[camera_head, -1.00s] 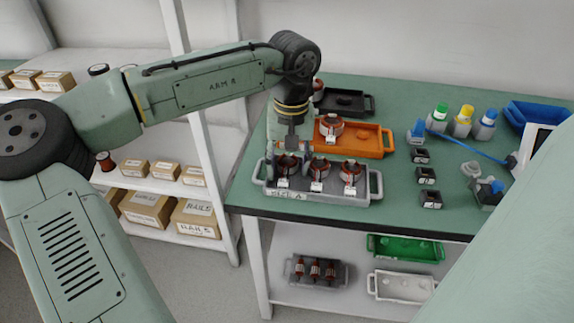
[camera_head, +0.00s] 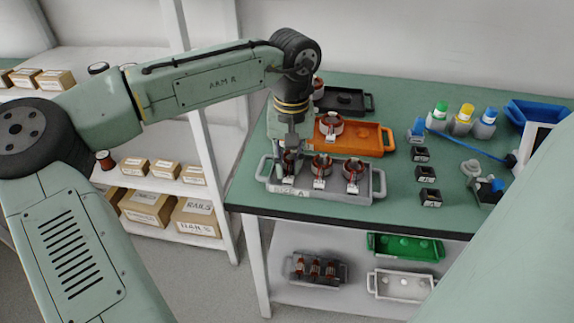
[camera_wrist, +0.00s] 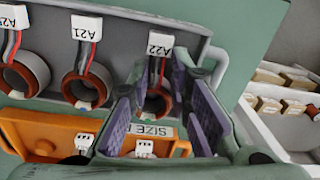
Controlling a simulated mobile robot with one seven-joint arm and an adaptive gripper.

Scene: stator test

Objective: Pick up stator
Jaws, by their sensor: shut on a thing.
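The grey tray (camera_head: 330,194) stands on the green table near its front-left edge and holds three stators, each copper-brown with a white tag. My gripper (camera_head: 292,153) points down at the left stator (camera_head: 290,166) and hides part of it. In the wrist view, my gripper's purple-padded fingers (camera_wrist: 163,88) stand on both sides of the stator tagged A22 (camera_wrist: 157,104) and are shut on it. It still appears within the tray. The middle stator, tagged A21 (camera_wrist: 87,86), and another stator (camera_wrist: 24,78) sit clear of the fingers.
A black tray (camera_head: 345,102) is farther back. Several capped bottles (camera_head: 462,121) and small black blocks (camera_head: 426,174) stand to the right. A shelf with boxes (camera_head: 147,209) is at left.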

